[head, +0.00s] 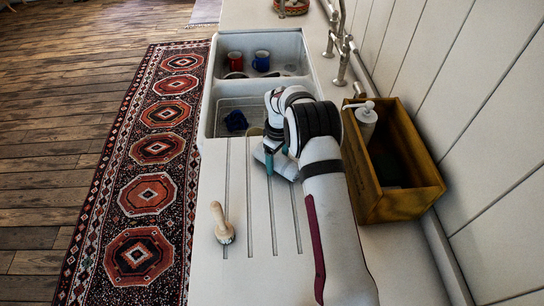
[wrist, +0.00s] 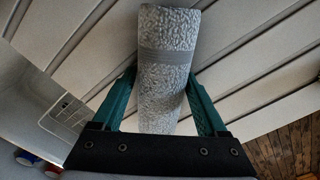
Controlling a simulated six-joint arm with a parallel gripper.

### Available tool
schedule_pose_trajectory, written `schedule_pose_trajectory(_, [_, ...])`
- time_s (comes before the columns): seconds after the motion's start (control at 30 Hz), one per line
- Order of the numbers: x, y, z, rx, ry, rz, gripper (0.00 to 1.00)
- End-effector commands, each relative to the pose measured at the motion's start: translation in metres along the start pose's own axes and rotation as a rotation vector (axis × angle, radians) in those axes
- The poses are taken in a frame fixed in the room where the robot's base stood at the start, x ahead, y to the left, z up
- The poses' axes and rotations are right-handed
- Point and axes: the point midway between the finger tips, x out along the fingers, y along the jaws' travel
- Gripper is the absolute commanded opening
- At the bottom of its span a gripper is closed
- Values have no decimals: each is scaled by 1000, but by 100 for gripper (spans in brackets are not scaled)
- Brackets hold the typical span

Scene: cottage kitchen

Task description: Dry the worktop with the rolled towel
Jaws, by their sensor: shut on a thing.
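The rolled towel (wrist: 167,50) is light grey and fluffy with a darker band. In the wrist view it stands between the two teal fingers of my gripper (wrist: 163,88), which is shut on it. In the head view my gripper (head: 274,160) is over the far end of the grooved worktop (head: 257,270), close to the sink. Part of the towel (head: 287,170) shows there beside the fingers, partly hidden by my wrist. I cannot tell whether the towel touches the worktop. No wet patch is clear to see.
A wooden box (head: 413,204) with a white pump bottle (head: 366,120) is at right, against the wall. The sink (head: 207,110) beyond holds a red mug (head: 235,61), a blue mug (head: 261,60) and a dark blue cloth (head: 236,121).

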Motion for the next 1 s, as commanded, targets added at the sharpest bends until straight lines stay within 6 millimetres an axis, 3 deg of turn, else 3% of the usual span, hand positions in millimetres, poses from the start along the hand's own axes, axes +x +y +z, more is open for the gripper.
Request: schedule_pose_trajectory(1.0, [0, -77, 70, 1, -1, -3, 11])
